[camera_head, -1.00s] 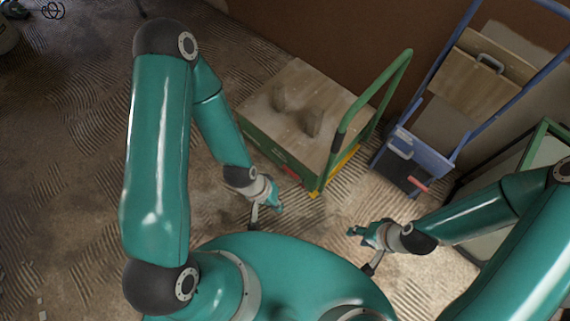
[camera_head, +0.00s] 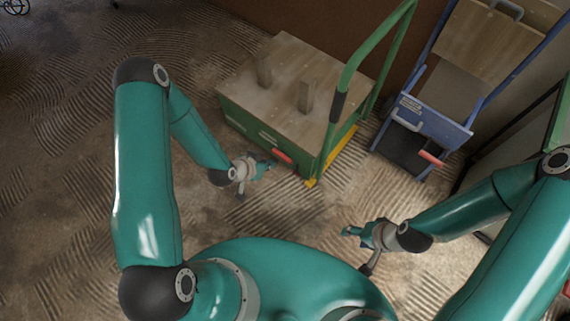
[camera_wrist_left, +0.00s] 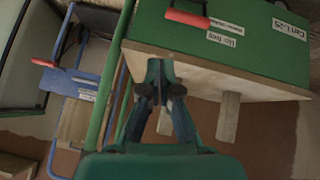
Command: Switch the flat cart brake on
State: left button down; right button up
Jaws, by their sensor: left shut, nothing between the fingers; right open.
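The flat cart (camera_head: 240,122) is a low green cart with a wooden top, a green push handle (camera_head: 352,70) and a red lever (camera_head: 283,157) on its near side. In the left wrist view, the cart's green side (camera_wrist_left: 262,55) fills the upper right, with the red lever (camera_wrist_left: 187,17) near the top, lying nearly flat along it. My left gripper (camera_head: 272,165) is shut and empty, just below and left of the lever in the head view. In the wrist view its fingertips (camera_wrist_left: 160,85) appear apart from the lever. My right gripper (camera_head: 357,242) is open and empty over the floor.
A blue hand truck (camera_head: 440,125) with wooden boards and its own red lever (camera_head: 431,159) stands to the right. Two wooden posts (camera_head: 306,98) stand on the cart. White labels (camera_wrist_left: 222,38) are on its side.

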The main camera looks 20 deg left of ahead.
pick_arm(q)
jog(key=w+a+f+m+t+b, duration=0.1)
jog(key=w+a+f+t+b, duration=0.1)
jog(key=f, duration=0.5)
jog(key=w+t+b, duration=0.1)
jog(key=w+b, duration=0.1)
jog(key=b, duration=0.1)
jog(key=shift+w+a+f+m, duration=0.2)
jog(key=shift+a+f+m, duration=0.05)
jog(key=shift+a+m, duration=0.15)
pick_arm(e)
notch_tip(320, 180, down, 8)
pick_arm(q)
jog(key=shift+d, duration=0.1)
